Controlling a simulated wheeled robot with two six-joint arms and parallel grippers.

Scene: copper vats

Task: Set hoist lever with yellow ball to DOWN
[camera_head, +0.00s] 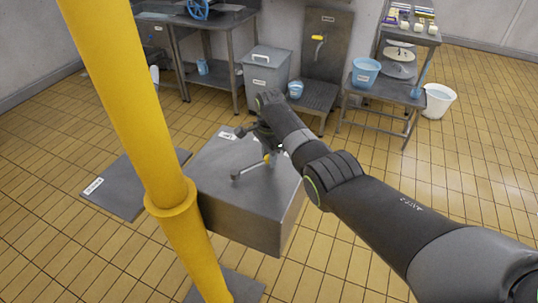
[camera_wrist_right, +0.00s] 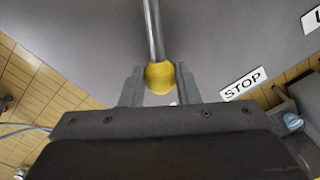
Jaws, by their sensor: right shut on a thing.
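The hoist lever is a thin metal rod (camera_head: 250,168) with a yellow ball (camera_head: 267,158) on its end, low over the top of a grey metal box (camera_head: 225,185). In the right wrist view the rod (camera_wrist_right: 153,30) runs away from the yellow ball (camera_wrist_right: 160,77). My right gripper (camera_head: 267,151) is shut on the ball; in the wrist view its two fingers (camera_wrist_right: 160,84) flank it. A STOP label (camera_wrist_right: 244,83) lies to the right of the ball, and part of another label (camera_wrist_right: 313,18) shows beyond it. No DOWN label is readable. My left gripper is not in view.
A thick yellow post (camera_head: 145,110) stands in front of the box on the left. A grey floor plate (camera_head: 130,183) lies left of the box. Behind stand a grey bin (camera_head: 265,78), a work table (camera_head: 205,35) and a shelf stand (camera_head: 385,95). Tiled floor is open at right.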

